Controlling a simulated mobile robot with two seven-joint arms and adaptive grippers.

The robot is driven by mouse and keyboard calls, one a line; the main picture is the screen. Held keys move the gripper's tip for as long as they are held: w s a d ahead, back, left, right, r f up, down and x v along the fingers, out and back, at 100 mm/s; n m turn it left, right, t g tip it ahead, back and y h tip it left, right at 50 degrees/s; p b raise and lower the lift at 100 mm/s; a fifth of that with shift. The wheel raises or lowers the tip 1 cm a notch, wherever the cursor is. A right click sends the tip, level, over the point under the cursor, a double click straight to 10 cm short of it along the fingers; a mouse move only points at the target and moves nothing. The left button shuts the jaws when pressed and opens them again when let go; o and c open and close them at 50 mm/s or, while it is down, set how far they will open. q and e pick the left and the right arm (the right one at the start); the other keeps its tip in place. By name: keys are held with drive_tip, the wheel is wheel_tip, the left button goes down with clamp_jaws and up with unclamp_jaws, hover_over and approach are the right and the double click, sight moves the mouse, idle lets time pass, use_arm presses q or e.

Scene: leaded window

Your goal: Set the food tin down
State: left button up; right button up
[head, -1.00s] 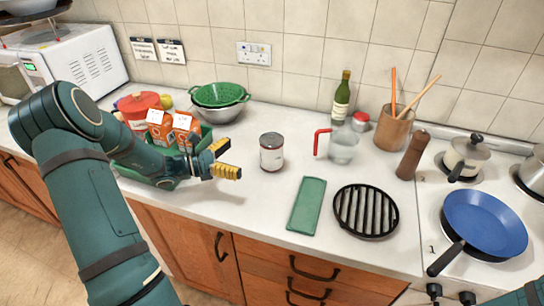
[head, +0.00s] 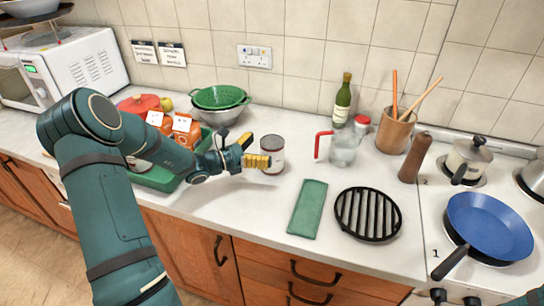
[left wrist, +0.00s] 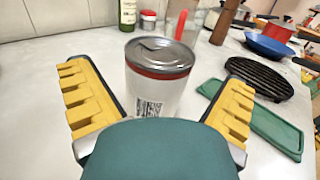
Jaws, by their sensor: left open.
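The food tin (head: 273,154), white with a dark red band and a grey metal lid, stands upright on the white worktop. It also shows in the left wrist view (left wrist: 158,80), where its ring-pull lid and a barcode are visible. My left gripper (head: 258,152) has yellow fingers and is open. In the left wrist view its fingers (left wrist: 158,100) are spread to either side of the tin, with gaps visible between them and the tin. The palm hides the tin's lower part. My right gripper does not show.
A green cloth (head: 307,208) and a black round trivet (head: 367,213) lie right of the tin. A jug with a red handle (head: 343,150) stands behind right. A green crate (head: 155,178) with cartons (head: 184,128) is on the left.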

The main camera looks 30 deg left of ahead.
sight(272, 144)
use_arm(q)
drive_tip(key=shift+x, duration=1.95)
drive_tip(key=c, duration=1.2)
